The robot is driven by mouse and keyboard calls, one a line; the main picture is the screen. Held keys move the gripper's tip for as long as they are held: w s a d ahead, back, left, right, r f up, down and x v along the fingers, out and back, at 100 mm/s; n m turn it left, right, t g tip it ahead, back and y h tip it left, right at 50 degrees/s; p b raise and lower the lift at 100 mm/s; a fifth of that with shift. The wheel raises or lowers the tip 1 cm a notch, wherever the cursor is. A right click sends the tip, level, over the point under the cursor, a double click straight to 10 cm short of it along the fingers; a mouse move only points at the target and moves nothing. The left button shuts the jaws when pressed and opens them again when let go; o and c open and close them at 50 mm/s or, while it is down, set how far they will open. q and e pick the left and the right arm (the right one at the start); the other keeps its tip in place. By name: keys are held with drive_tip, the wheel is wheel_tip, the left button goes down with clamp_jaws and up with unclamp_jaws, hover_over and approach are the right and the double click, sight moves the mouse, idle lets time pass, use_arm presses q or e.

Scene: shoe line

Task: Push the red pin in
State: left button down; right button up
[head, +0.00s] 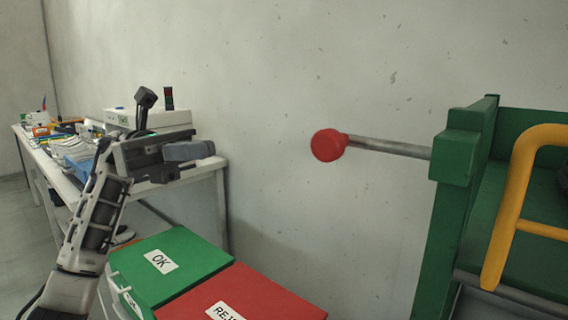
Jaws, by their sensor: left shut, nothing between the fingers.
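The red pin (328,145) has a round red knob on a grey metal rod (390,147). The rod sticks out to the left from a green block on the green frame (456,158) at the right. A good length of rod shows between knob and block. My left gripper (212,150) is shut and empty. It is raised at the left, pointing right toward the knob, with a clear gap between them in the picture. My right gripper is out of view.
A yellow curved handle (513,205) stands in front of the green frame. Below are a green box marked OK (190,250) and a red box (270,285). A cluttered white table (45,170) runs along the left. A bare wall lies behind the pin.

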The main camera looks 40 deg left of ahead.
use_arm(q)
drive_tip(key=p, duration=0.4)
approach(332, 159)
drive_tip(key=d, duration=0.1)
drive_tip(key=d+r, duration=0.1)
drive_tip(key=w+d+r, duration=0.1)
drive_tip(key=d, duration=0.1)
drive_tip(key=shift+d, duration=0.1)
drive_tip(key=shift+d+f, duration=0.1)
drive_tip(key=shift+d, duration=0.05)
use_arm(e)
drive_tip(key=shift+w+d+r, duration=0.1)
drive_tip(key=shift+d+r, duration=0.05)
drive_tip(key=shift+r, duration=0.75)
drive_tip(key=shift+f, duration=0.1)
use_arm(q)
drive_tip(key=d+b, duration=0.1)
drive_tip(key=d, duration=0.4)
drive_tip(key=shift+s+d, duration=0.15)
drive_tip(key=shift+s, duration=0.05)
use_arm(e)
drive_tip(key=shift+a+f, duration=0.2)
use_arm(q)
drive_tip(key=shift+s, duration=0.1)
